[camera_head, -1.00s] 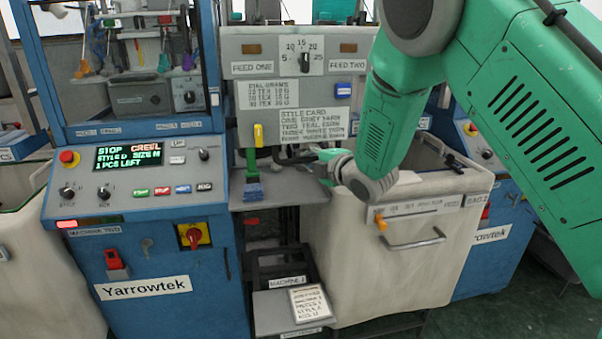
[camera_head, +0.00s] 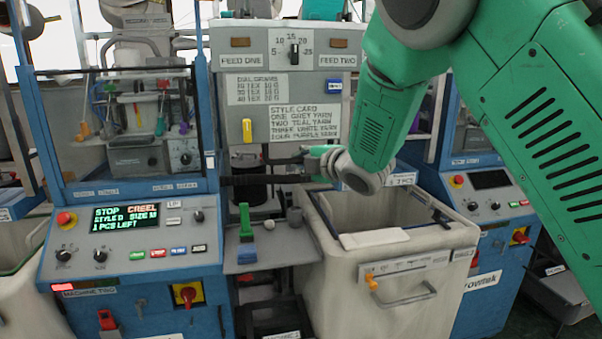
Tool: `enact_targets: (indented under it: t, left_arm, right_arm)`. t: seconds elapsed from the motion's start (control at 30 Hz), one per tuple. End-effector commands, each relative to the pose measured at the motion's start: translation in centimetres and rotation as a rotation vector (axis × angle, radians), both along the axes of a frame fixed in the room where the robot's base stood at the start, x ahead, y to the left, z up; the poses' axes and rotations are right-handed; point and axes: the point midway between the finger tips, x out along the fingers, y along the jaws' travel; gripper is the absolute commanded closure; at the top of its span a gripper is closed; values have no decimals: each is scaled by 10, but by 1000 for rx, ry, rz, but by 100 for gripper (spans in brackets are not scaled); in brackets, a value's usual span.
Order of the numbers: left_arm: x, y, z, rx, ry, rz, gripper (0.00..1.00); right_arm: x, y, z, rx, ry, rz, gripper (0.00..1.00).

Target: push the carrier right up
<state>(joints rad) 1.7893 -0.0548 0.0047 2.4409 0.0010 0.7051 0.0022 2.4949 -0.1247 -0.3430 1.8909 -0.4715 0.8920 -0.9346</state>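No part in view is labelled as the carrier, so I cannot tell which one it is. On a small grey shelf (camera_head: 262,262) at the machine front stand a green upright piece (camera_head: 244,219) and a blue block (camera_head: 247,254). A yellow tab (camera_head: 247,130) sits on the panel above. My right gripper (camera_head: 318,162) is at the end of the green arm from the upper right, beside the panel's lower edge, above the bin. My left gripper is out of view.
A cream bin (camera_head: 395,290) with a handle stands right of the shelf under my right arm. The blue control console (camera_head: 130,245) with a lit display stands left. The feed panel (camera_head: 290,60) with dial and style card (camera_head: 305,122) is behind. My arm covers the upper right.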

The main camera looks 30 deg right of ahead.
Motion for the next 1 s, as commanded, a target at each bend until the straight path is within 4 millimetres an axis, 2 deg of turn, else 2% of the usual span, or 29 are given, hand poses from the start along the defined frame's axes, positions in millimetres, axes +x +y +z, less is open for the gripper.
enact_targets:
  t: [0.03,0.23,0.77,0.8,0.83,1.0]
  left_arm:
    - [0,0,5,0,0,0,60]
    - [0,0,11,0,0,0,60]
    - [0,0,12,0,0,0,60]
    - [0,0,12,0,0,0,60]
    - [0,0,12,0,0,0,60]
    - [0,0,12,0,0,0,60]
  right_arm:
    - [1,6,11,0,-9,14,100]
    - [1,5,24,0,-7,13,100]
    - [1,5,27,1,-4,13,100]
    - [1,5,27,1,-4,13,86]
    - [1,5,27,0,-4,12,78]
    - [3,1,24,2,0,7,78]
